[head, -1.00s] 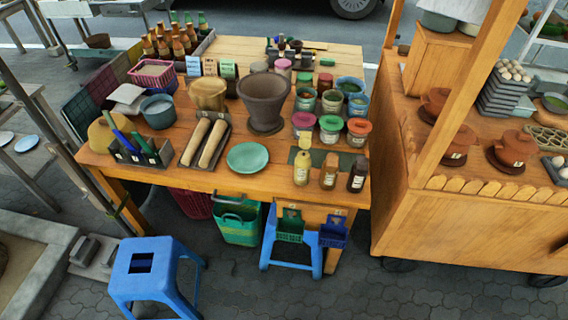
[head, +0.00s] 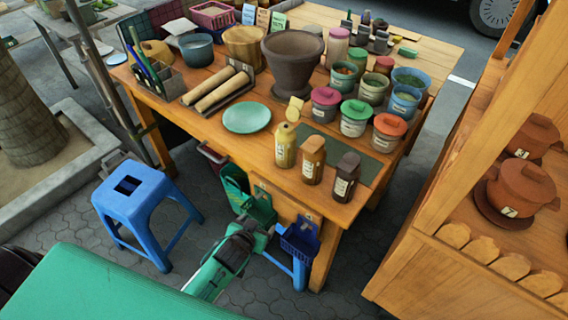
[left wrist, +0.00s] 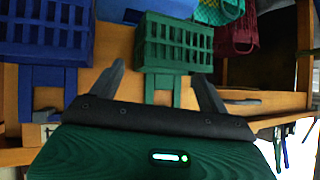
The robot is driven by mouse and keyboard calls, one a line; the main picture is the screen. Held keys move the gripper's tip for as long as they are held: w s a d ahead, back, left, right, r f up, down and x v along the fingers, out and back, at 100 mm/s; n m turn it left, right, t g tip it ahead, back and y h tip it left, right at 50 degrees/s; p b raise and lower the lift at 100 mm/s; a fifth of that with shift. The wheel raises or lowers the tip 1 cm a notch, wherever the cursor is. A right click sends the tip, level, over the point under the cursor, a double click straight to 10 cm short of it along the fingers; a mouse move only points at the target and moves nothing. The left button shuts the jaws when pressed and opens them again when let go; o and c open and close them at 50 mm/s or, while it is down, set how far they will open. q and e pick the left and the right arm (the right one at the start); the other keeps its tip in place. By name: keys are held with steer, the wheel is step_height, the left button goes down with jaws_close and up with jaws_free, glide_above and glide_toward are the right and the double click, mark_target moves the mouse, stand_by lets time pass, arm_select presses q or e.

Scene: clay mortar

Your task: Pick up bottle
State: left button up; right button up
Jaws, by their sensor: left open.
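Three bottles stand upright near the table's front right corner in the head view: a yellow bottle (head: 285,147), an orange-brown bottle (head: 312,162) and a dark brown bottle (head: 345,178). My left gripper (head: 257,226) is open and empty. It is below the table top in front of the table, near the hanging green basket (head: 252,205), apart from the bottles. In the left wrist view its two fingers (left wrist: 159,72) are spread, with the green basket (left wrist: 178,42) beyond them. No bottle can be made out in that view. My right gripper is not in view.
A blue basket (head: 300,240) hangs right of the green one. Lidded jars (head: 388,132), a grey-brown mortar (head: 291,68) and a green plate (head: 246,117) are behind the bottles. A blue stool (head: 140,205) stands left; a wooden cart (head: 430,262) stands right.

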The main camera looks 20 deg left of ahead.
arm_select(q)
steer(key=w+d+r+t+b, duration=0.1)
steer(key=w+r+t+b, duration=0.25)
steer(key=r, duration=0.95)
steer(key=t+h+b, duration=0.1)
steer(key=t+b, duration=0.1)
steer(key=t, duration=0.2)
glide_toward(282, 147)
steer(key=w, duration=0.8)
steer(key=shift+w+f+p, duration=0.1)
steer(key=shift+w+p, duration=0.2)
steer(key=shift+p, duration=0.1)
steer(key=shift+w+d, duration=0.15)
steer(key=shift+w, duration=0.85)
steer(key=w, duration=0.4)
steer(key=shift+w+d+p, duration=0.1)
steer(key=shift+d+p, duration=0.1)
steer(key=shift+p, duration=0.1)
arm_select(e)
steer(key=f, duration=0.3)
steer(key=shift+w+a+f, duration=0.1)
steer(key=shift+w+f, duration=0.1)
arm_select(q)
steer(key=shift+c, duration=1.1)
steer(key=c, duration=0.9)
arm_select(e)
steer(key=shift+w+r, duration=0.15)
